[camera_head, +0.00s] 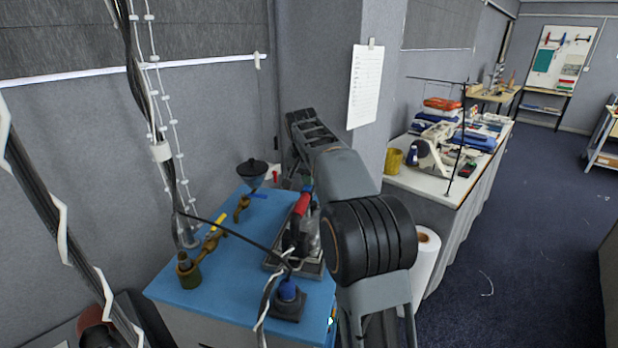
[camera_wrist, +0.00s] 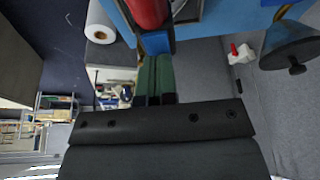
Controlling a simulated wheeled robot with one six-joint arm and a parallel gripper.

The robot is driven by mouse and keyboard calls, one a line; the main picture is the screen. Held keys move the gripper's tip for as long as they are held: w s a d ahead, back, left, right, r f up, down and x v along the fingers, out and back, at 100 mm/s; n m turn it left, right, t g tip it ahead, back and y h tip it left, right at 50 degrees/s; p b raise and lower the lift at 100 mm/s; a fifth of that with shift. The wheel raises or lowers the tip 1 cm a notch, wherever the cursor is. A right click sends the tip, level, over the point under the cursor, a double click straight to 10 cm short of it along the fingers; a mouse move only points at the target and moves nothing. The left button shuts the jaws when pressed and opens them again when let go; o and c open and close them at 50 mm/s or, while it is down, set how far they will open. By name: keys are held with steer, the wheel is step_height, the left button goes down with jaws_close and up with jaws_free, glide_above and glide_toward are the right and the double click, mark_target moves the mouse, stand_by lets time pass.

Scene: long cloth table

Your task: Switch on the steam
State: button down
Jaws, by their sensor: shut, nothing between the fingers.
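On a small blue-topped table (camera_head: 178,281) stands an iron-like tool with a red handle (camera_head: 302,204); the arm hides part of it. The red handle also shows at the top of the wrist view (camera_wrist: 148,10). A small blue part (camera_wrist: 157,42) sits at the handle's near end. My gripper (camera_wrist: 155,62) is shut and empty, its fingertips right at this blue part; I cannot tell whether they touch. In the head view my arm hides the gripper. Left of the iron are a brass valve with a yellow lever (camera_head: 216,223) and a brass fitting (camera_head: 242,207).
A dark funnel (camera_head: 252,172) stands at the table's back, also in the wrist view (camera_wrist: 292,45). A blue-topped dark fitting (camera_head: 288,294) with a cable stands at the front. A white roll (camera_head: 426,262) and a cluttered long table (camera_head: 450,187) are to the right. Open floor lies beyond.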

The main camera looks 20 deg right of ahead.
steer(key=shift+s+a+f, duration=0.25)
steer(key=shift+f, duration=0.1)
steer(key=shift+r, duration=0.1)
steer(key=r+p, duration=0.4)
steer(key=shift+s+a+r, duration=0.15)
steer(key=shift+a+r, duration=0.05)
steer(key=shift+r, duration=0.2)
steer(key=v, duration=0.9)
steer(key=shift+s+r, duration=0.15)
steer(key=shift+r, duration=0.1)
steer(key=shift+w+d+r, duration=0.3)
steer(key=shift+w, duration=0.15)
